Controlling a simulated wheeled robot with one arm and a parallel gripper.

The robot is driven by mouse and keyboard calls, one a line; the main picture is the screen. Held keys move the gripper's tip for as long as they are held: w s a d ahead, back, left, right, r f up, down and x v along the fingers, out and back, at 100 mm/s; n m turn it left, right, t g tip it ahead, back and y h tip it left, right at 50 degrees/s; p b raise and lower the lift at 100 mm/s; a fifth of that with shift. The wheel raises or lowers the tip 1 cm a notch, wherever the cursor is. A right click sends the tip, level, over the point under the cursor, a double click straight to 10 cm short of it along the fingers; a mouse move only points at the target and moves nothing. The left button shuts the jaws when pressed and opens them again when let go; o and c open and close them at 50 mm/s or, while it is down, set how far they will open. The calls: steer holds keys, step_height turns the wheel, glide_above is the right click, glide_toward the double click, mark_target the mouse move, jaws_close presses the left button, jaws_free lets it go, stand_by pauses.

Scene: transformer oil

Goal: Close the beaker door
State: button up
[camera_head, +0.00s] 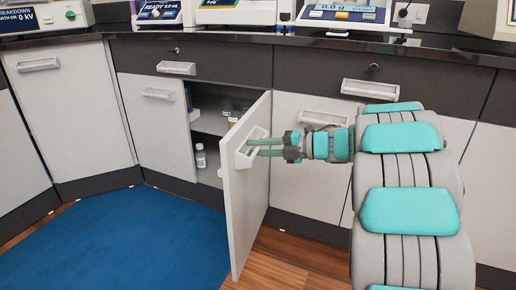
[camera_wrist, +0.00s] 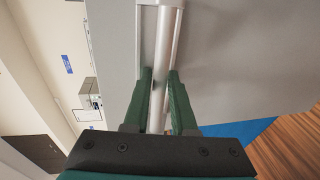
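The open cabinet door (camera_head: 243,205), taken as the beaker door, is a light grey panel swung out from the lower cabinet, in the middle of the head view. Its handle (camera_head: 252,148) is a pale bar near the top of the panel. My gripper (camera_head: 262,147) reaches from the right to this handle. In the wrist view, the two green fingers (camera_wrist: 160,85) lie on either side of the handle bar (camera_wrist: 160,95) and appear closed on it. The door panel (camera_wrist: 235,60) fills much of that view.
Behind the door, the open cabinet shows a shelf (camera_head: 210,122) and a small white bottle (camera_head: 200,156) below. Closed doors and drawers flank it. A dark countertop (camera_head: 240,37) carries instruments. A blue mat (camera_head: 110,235) covers the floor left of the door.

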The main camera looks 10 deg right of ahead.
jaws_close()
stand_by(1.2)
